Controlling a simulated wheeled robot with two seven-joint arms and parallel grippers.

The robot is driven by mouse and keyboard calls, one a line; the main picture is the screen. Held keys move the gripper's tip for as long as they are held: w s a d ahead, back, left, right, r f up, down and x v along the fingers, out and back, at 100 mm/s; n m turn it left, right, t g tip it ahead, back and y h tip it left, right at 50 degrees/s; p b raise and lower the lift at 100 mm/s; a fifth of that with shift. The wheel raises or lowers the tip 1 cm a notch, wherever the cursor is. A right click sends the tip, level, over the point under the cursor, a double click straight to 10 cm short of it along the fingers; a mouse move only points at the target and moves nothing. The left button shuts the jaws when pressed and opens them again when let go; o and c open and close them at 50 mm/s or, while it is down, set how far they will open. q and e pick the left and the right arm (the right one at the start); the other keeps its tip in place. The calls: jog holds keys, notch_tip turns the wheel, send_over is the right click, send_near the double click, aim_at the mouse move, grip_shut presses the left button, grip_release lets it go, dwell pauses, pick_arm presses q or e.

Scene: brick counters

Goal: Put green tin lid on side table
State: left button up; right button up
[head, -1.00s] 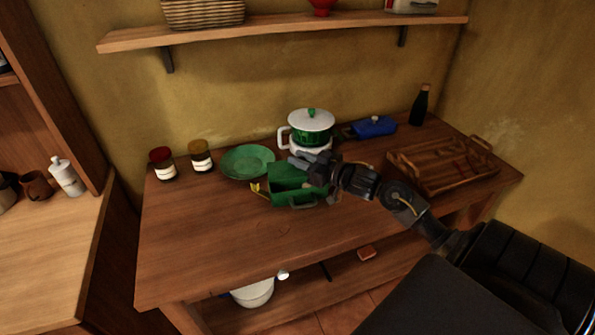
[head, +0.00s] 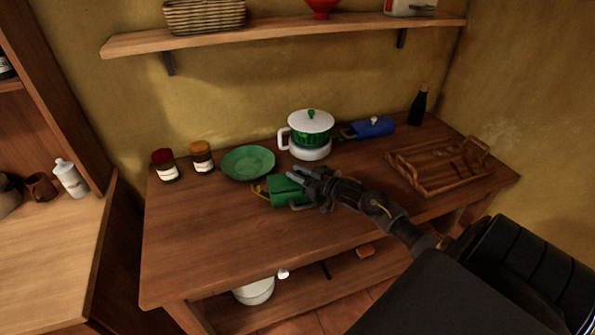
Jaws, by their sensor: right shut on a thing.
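The green tin lid (head: 285,190) is a small green boxy piece on or just above the middle of the wooden side table (head: 220,240). A yellow bit shows at its left edge. My right gripper (head: 299,178) reaches in from the right and is shut on its upper right part. The fingers and wrist hide some of the green piece. I cannot tell whether it touches the tabletop. My left gripper is not in view.
A green plate (head: 248,163), a white and green pot (head: 310,135), two jars (head: 201,157), a blue box (head: 373,127) and a dark bottle (head: 418,105) stand along the back. A wooden tray (head: 440,165) lies at right. The table's front left is clear.

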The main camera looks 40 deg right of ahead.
jog(key=o, duration=1)
jog(key=shift+f, duration=0.1)
jog(key=shift+f, duration=0.15)
jog(key=b+v, duration=0.2)
jog(key=v, duration=0.1)
jog(key=b+v, duration=0.1)
jog(key=v, duration=0.1)
jog(key=shift+d+f, duration=0.1)
jog(key=shift+f, duration=0.25)
jog(key=shift+r+v, duration=0.15)
jog(key=shift+v, duration=1.25)
jog(key=shift+r+v, duration=0.15)
jog(key=shift+v, duration=1.3)
